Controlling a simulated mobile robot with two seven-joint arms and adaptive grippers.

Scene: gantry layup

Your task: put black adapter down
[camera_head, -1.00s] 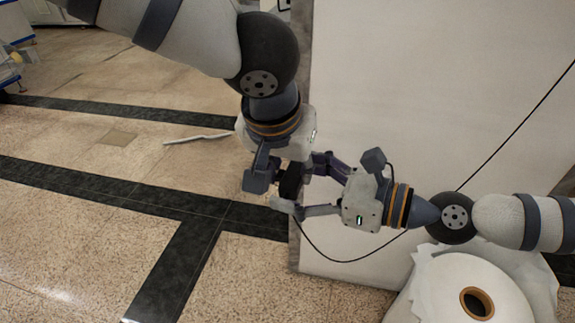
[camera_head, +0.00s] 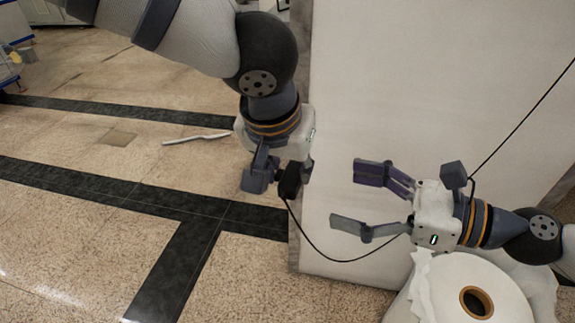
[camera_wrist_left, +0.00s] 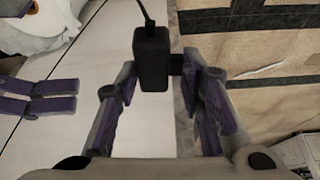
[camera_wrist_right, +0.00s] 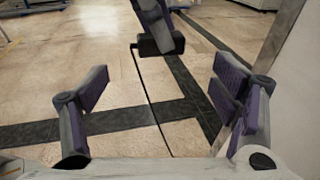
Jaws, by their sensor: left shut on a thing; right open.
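The black adapter (camera_head: 290,181) is a small dark block with a thin black cord (camera_head: 340,259) coming from it. My left gripper (camera_head: 274,180) is shut on it near the left edge of the large white surface (camera_head: 400,90). In the left wrist view the adapter (camera_wrist_left: 152,62) shows beyond the fingers, cord at its far end. My right gripper (camera_head: 347,196) is open and empty, to the right of the adapter and apart from it. In the right wrist view the adapter (camera_wrist_right: 157,45) hangs ahead, beyond the open fingers (camera_wrist_right: 162,85).
A white roll with a brown core (camera_head: 468,292) stands at the lower right, close to my right gripper. The cord runs across the white surface to the upper right. A pale strip (camera_head: 197,138) lies on the tiled floor at left, which is otherwise mostly clear.

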